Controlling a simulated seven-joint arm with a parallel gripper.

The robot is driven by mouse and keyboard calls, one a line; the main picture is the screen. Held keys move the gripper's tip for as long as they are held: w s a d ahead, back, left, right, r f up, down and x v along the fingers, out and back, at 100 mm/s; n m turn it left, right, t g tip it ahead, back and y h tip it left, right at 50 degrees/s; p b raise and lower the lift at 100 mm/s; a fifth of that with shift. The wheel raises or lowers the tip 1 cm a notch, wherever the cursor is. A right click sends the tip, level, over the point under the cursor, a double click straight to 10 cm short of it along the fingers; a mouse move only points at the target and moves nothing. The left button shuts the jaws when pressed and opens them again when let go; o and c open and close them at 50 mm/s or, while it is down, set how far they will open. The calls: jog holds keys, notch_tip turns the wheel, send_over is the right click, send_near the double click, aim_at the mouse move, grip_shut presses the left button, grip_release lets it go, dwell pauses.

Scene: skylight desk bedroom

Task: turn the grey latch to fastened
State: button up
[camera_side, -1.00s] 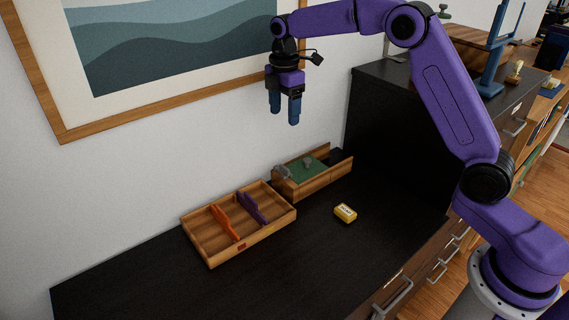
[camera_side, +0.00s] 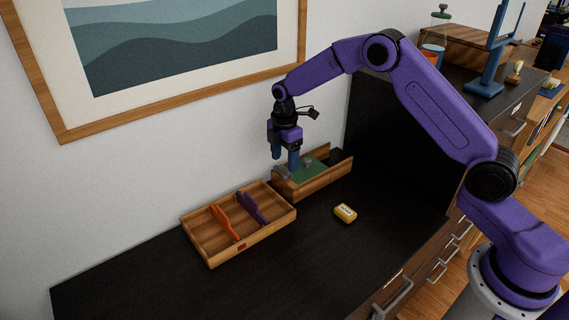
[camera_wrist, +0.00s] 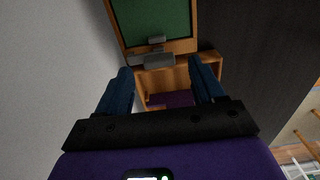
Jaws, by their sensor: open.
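The grey latch (camera_side: 282,173) sits at the near left end of a wooden box with a green panel (camera_side: 314,174). How far the latch is turned I cannot tell. My gripper (camera_side: 284,160) points down just above the latch, its blue fingers partly covering it in the side view. In the wrist view my gripper (camera_wrist: 160,70) is open, with the fingers apart and nothing held between them.
A wooden tray (camera_side: 270,233) with an orange divider (camera_side: 222,222) and a purple divider (camera_side: 251,208) stands left of the box. A yellow block (camera_side: 345,213) lies to the right. The wall is close behind. The dark desktop in front is clear.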

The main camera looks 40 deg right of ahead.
aim_at(282, 170)
jog(key=shift+f, duration=1.25)
jog(key=c, duration=1.1)
jog(key=shift+o, duration=0.2)
